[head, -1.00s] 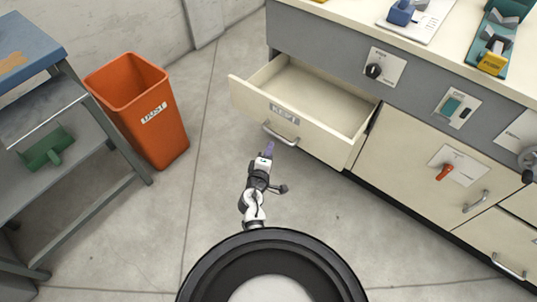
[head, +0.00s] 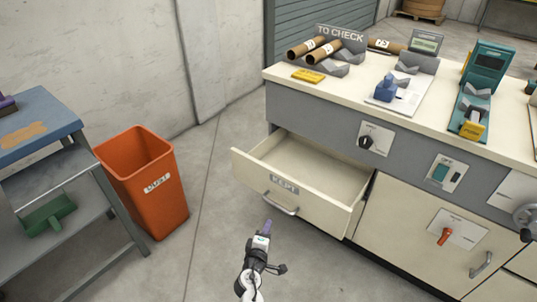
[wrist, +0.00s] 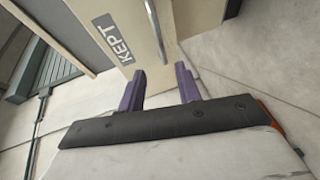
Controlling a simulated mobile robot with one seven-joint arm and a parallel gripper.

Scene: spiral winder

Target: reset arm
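My gripper (head: 267,228) is in front of the open drawer, just below its handle in the head view. In the wrist view my gripper (wrist: 160,86) shows two purple fingers standing apart with nothing between them. The drawer (head: 262,188), labelled KEPT, is pulled out of the grey and cream cabinet (head: 317,143), and its visible inside looks empty. Its metal handle (head: 281,204) is on the front. In the wrist view the KEPT label (wrist: 112,38) and the handle (wrist: 103,37) lie beyond the fingers, and the fingers do not hold the handle.
An orange DUST bin (head: 158,205) stands left of the drawer. A shelf unit (head: 60,135) with a green scoop (head: 48,214) is further left. On the counter are tubes at a TO CHECK sign (head: 340,36), a blue device (head: 386,88) and a teal device (head: 487,68). Floor between bin and drawer is clear.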

